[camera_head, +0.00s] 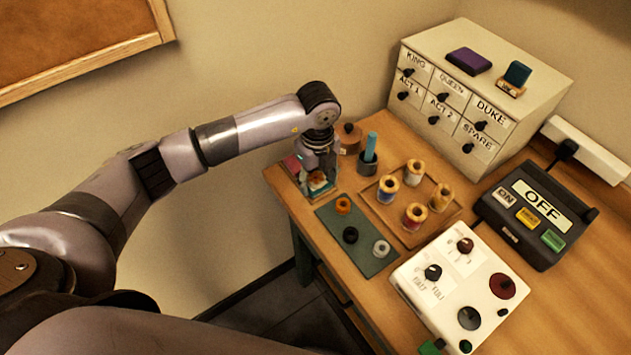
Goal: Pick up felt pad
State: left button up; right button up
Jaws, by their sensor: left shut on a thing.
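My left gripper (318,182) reaches down at the back left corner of the table. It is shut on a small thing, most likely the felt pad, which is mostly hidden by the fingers. Small patches of orange, white and green show around the fingertips, too small to tell apart. A magenta piece (291,163) lies just left of the gripper, partly hidden by it. I cannot tell whether the held thing is clear of the table. My right gripper is not in view.
A dark green mat (364,262) with three rings lies in front of the gripper. A wooden tray (423,237) of thread spools is to its right. A blue-topped holder (369,158) and a brown round thing (349,138) stand close behind. A drawer cabinet (527,92) is at the back right.

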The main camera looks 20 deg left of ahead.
pick_arm(q)
jog(key=c, duration=0.5)
jog(key=shift+o, duration=0.2)
jog(key=shift+r, duration=0.1)
